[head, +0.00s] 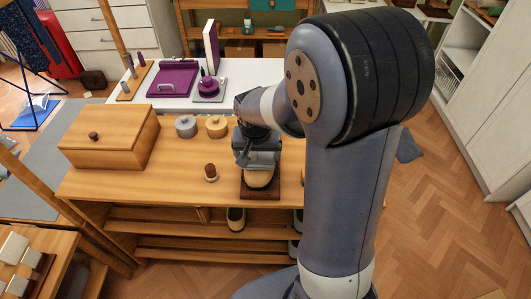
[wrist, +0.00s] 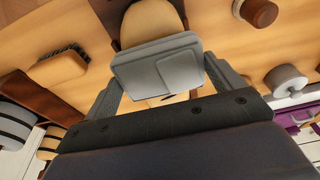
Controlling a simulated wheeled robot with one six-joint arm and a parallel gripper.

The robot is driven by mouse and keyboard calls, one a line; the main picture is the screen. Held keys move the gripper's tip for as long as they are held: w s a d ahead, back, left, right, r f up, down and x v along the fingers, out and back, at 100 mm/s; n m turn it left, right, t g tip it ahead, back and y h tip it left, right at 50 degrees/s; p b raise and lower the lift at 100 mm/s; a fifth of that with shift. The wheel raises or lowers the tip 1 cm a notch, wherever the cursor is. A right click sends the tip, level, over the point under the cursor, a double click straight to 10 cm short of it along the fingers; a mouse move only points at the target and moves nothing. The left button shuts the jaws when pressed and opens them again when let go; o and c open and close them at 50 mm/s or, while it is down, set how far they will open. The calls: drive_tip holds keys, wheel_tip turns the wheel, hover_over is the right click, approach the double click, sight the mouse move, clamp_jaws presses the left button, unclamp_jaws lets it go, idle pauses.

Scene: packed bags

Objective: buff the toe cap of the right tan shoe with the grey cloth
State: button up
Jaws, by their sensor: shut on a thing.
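My gripper (head: 257,148) is shut on the grey cloth (wrist: 157,66), which looks like a flat folded pad between the two fingers. The cloth also shows in the head view (head: 263,158), just above the tan shoe. The shoe's rounded tan toe (head: 259,178) points to the front of the bench, on a dark brown stand (head: 260,194). In the wrist view the tan toe (wrist: 150,20) lies right beyond the cloth, which overlaps it. I cannot tell whether they touch. My gripper hides the rest of the shoe.
A small brown-topped piece (head: 210,172) stands left of the stand. Two round tins (head: 186,126) (head: 216,127) and a wooden box (head: 109,139) are farther left. A brush (wrist: 60,66) shows in the wrist view. The bench front left of the stand is clear.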

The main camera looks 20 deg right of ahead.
sight(269, 160)
drive_tip(key=shift+w+a, duration=0.3)
drive_tip(key=shift+a, duration=0.65)
drive_tip(key=shift+s+d+f+b, duration=0.15)
drive_tip(key=shift+s+d+b, duration=0.05)
drive_tip(key=shift+s+d, duration=0.8)
drive_tip(key=shift+s+d+f+b, duration=0.15)
drive_tip(key=shift+s+d+b, duration=0.05)
drive_tip(key=shift+s+d, duration=0.75)
drive_tip(key=shift+w+a+f+b, duration=0.1)
drive_tip(key=shift+w+a, duration=0.15)
drive_tip(key=shift+a, duration=0.5)
drive_tip(key=shift+w+a+b, duration=0.1)
drive_tip(key=shift+w+a, duration=0.1)
drive_tip(key=shift+a, duration=0.55)
drive_tip(key=shift+w+a+f+b, duration=0.1)
drive_tip(key=shift+w+a, duration=0.15)
drive_tip(key=shift+a, duration=0.5)
drive_tip(key=shift+s+d+r, duration=0.1)
drive_tip(key=shift+d, duration=1.2)
drive_tip(key=shift+d+r, duration=0.1)
drive_tip(key=shift+d, duration=1.2)
drive_tip(key=shift+c, duration=0.3)
drive_tip(key=shift+r+p, duration=0.15)
drive_tip(key=shift+p, duration=0.2)
drive_tip(key=shift+w+p+v, duration=0.2)
drive_tip(key=shift+p+v, duration=0.9)
drive_tip(key=shift+v, duration=0.35)
drive_tip(key=shift+w+p+v, duration=0.15)
drive_tip(key=shift+p+v, duration=0.95)
drive_tip(key=shift+v, duration=0.35)
